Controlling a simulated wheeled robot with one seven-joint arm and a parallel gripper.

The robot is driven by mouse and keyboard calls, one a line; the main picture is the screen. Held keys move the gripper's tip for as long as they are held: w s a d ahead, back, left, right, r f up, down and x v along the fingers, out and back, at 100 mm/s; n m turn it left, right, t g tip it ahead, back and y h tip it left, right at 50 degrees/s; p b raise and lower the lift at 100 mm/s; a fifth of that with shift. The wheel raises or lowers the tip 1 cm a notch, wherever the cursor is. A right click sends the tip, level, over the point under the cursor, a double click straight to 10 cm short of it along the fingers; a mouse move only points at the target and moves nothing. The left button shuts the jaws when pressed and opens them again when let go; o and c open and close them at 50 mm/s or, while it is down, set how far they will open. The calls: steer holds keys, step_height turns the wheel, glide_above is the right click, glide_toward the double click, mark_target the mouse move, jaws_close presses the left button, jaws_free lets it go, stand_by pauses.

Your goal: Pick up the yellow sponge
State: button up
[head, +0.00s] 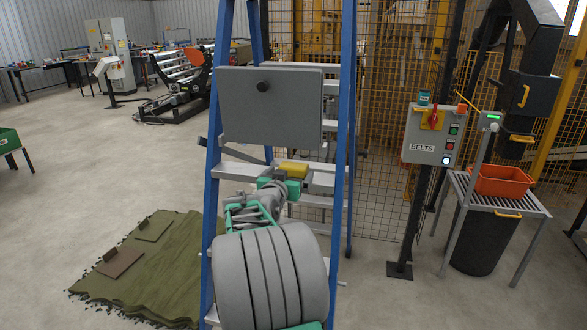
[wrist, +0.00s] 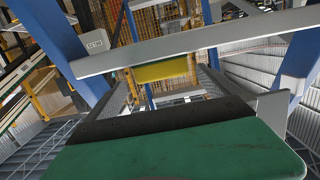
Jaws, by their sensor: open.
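The yellow sponge (head: 293,169) lies on a grey step (head: 240,171) of the blue ladder, in the middle of the head view. In the wrist view the sponge (wrist: 162,71) shows beyond my green and black finger, just under a pale bar. My gripper (head: 290,184) is just in front of and below the sponge, at the step. It is open, with nothing seen between its fingers. My own arm hides part of the step, and I cannot tell whether a finger touches the sponge.
A grey box with a black knob (head: 268,108) hangs on the ladder just above the sponge. Blue ladder rails (head: 343,150) stand on both sides. A wire fence (head: 385,190) is behind. An orange bin (head: 500,181) on a stand and turf (head: 150,265) flank the ladder.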

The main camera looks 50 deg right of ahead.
mark_target(292, 172)
steer(key=p+x, duration=0.2)
steer(key=x, duration=0.4)
steer(key=shift+w+f, duration=0.15)
steer(key=shift+w, duration=0.05)
steer(key=shift+a, duration=0.1)
steer(key=shift+c, duration=0.3)
steer(key=c, duration=1.2)
